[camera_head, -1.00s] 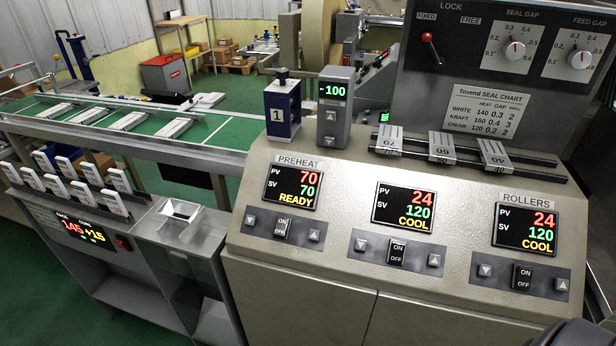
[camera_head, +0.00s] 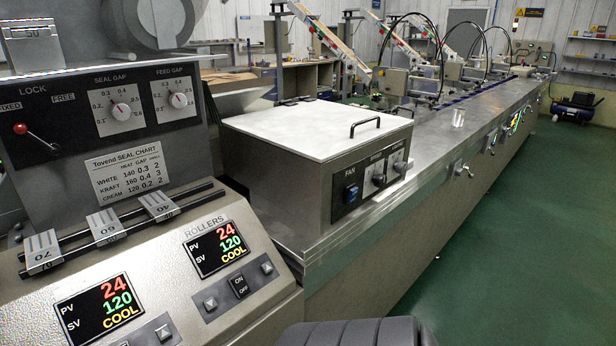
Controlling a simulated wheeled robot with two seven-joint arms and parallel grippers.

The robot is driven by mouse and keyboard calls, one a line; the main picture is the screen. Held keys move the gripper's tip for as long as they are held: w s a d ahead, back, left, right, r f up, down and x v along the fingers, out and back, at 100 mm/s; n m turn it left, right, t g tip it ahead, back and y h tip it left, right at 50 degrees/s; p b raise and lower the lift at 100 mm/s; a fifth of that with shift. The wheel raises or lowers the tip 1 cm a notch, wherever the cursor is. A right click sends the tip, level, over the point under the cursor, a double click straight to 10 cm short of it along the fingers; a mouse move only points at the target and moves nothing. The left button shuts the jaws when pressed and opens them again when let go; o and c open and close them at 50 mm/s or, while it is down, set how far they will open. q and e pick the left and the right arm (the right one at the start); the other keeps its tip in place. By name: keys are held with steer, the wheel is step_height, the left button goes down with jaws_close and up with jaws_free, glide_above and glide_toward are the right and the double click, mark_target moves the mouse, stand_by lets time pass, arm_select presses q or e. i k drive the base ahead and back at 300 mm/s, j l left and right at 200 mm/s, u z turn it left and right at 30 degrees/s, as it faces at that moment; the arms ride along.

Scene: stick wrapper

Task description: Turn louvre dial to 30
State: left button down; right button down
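A grey metal box with a white lid (camera_head: 300,133) stands right of the control console. Neither gripper is in view.
The console has a SEAL GAP dial (camera_head: 121,112), a FEED GAP dial (camera_head: 178,100) and a ROLLERS display (camera_head: 219,248) reading 24, 120, COOL. A long metal bench (camera_head: 440,150) runs back.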

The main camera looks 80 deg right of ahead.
mark_target(400, 168)
steer(key=z, duration=2.95)
